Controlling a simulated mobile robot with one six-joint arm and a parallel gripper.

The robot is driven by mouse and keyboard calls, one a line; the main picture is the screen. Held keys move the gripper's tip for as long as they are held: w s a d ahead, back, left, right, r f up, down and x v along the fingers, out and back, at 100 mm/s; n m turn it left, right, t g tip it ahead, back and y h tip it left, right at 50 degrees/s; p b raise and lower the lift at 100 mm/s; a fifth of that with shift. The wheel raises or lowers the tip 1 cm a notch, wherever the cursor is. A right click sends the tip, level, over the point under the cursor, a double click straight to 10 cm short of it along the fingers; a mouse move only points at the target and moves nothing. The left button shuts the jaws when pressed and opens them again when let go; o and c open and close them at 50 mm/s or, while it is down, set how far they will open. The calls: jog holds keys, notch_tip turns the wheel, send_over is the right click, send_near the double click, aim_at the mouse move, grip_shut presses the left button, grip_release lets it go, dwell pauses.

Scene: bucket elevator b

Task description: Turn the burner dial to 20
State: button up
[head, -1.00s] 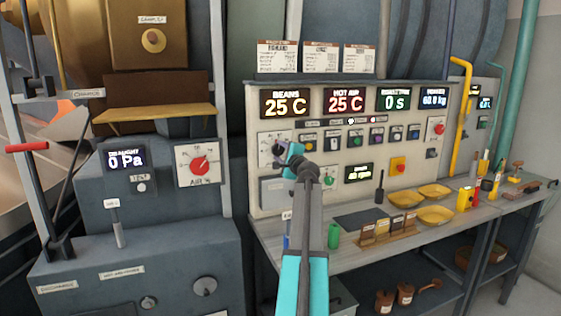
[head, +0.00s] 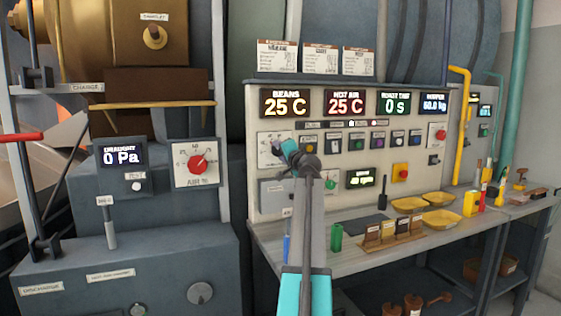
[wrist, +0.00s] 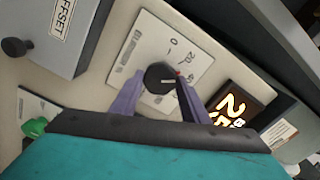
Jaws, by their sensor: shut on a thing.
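The burner dial is a black round knob (wrist: 160,76) on a white square plate (wrist: 150,50), with a red mark at its right edge in the wrist view. The plate also shows in the head view (head: 267,154), where my arm partly covers it. My gripper (wrist: 159,75) is shut on the dial, one purple finger on each side. Few scale marks on the plate are readable, including a 0, so I cannot tell the exact setting.
The beans display (head: 285,103) reads 25 C and the hot air display (head: 344,102) reads 25 C. A grey offset box (wrist: 62,35) with a black knob sits near the dial.

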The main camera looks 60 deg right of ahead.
jog(key=n+b, duration=0.2)
jog(key=b, duration=0.1)
jog(key=shift+f+n, duration=0.15)
jog(key=shift+n, duration=0.25)
jog(key=shift+n+b, duration=1.1)
jog(key=shift+b, duration=0.15)
jog(key=o, duration=1.1)
jog(key=shift+c, duration=0.2)
jog(key=v, duration=1.3)
jog(key=shift+s+a, duration=0.3)
